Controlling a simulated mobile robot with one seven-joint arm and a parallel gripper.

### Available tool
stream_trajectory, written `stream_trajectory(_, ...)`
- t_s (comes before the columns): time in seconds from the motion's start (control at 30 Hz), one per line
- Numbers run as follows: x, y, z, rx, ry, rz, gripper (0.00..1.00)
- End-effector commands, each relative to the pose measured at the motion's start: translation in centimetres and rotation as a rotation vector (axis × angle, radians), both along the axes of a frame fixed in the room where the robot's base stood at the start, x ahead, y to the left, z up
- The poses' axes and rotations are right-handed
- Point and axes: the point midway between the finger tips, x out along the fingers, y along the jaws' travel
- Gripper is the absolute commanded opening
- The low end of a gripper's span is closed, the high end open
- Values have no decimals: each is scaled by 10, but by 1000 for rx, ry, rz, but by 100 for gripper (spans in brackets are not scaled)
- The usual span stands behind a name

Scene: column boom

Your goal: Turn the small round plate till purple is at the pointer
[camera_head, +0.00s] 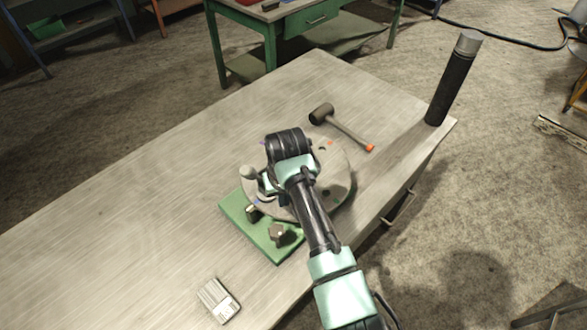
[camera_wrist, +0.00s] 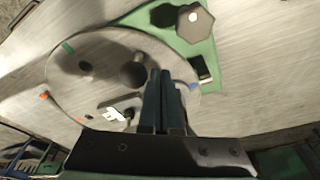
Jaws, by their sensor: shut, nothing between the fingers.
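The small round plate (camera_head: 340,180) is grey and lies flat, partly covered by my arm in the head view. In the wrist view the plate (camera_wrist: 95,55) has small rim marks: green (camera_wrist: 67,47), orange-red (camera_wrist: 44,95) and blue (camera_wrist: 193,87). A grey upright knob (camera_head: 250,174) stands on the plate. A small tan-and-black piece (camera_wrist: 202,70), seemingly the pointer, sits at the rim on the green base (camera_head: 236,212), close to the blue mark. My gripper (camera_wrist: 166,74) is shut and empty, just beside the knob (camera_wrist: 133,74); whether they touch is unclear.
A dark hexagonal knob (camera_head: 279,235) stands on the green base. A mallet (camera_head: 340,125) lies beyond the plate. A dark post (camera_head: 455,78) rises at the table's right corner. A grey block (camera_head: 218,299) lies near the front. The table's left side is clear.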

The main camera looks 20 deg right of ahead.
Motion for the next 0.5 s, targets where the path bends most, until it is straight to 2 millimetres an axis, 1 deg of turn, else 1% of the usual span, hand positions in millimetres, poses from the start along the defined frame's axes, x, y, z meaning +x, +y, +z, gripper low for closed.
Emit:
stream_trajectory(0.17, -2, -2, 1, 0, 0, -1, 0)
stream_trajectory(0.5, -10, -14, 1, -1, 0, 0, 0)
